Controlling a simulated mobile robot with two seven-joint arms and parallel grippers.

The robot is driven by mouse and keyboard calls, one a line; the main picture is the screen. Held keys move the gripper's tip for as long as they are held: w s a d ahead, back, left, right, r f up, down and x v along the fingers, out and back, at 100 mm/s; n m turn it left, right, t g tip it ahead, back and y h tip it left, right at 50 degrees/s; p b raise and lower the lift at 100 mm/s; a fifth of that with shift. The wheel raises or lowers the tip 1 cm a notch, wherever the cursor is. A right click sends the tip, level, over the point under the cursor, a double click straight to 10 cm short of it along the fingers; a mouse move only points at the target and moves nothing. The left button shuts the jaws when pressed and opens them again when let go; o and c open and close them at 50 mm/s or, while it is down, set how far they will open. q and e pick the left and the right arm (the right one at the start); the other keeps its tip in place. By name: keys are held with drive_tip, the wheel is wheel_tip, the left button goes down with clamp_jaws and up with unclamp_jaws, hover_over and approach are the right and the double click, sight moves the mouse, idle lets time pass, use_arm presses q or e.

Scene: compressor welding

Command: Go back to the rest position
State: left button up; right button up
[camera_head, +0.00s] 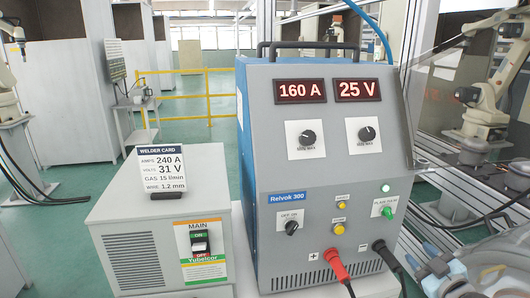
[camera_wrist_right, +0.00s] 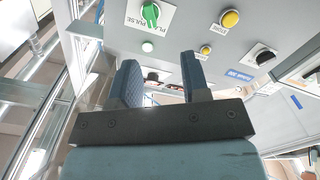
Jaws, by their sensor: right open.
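My right gripper (camera_head: 428,266) is at the lower right of the head view, beside the lower right of the welding machine's front. In the right wrist view, its two blue fingers (camera_wrist_right: 160,75) are apart with nothing held between them. The grey and blue welding machine (camera_head: 325,118) shows 160 A and 25 V on red displays. Its green knob (camera_head: 387,212) also shows in the right wrist view (camera_wrist_right: 150,14), above the fingers, with a gap between. My left gripper is in neither view.
A main switch box (camera_head: 133,212) stands left of the machine, with a welder card (camera_head: 162,168) on top reading 240 A and 31 V. A red plug (camera_head: 335,262) and a black plug (camera_head: 385,252) with cables stick out near my right gripper. Other robot arms stand behind.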

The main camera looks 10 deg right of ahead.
drive_tip(key=s+a+f+m+g+y, duration=0.1)
drive_tip(key=s+a+f+m+g, duration=0.15)
drive_tip(key=s+a+f, duration=0.95)
drive_tip(key=s+a+f+m+g+y, duration=0.1)
drive_tip(key=s+a+f+g, duration=0.3)
drive_tip(key=s+a+f, duration=0.75)
wheel_tip(320, 180, up, 8)
drive_tip(key=p, duration=1.2)
drive_tip(key=shift+w+r, duration=0.2)
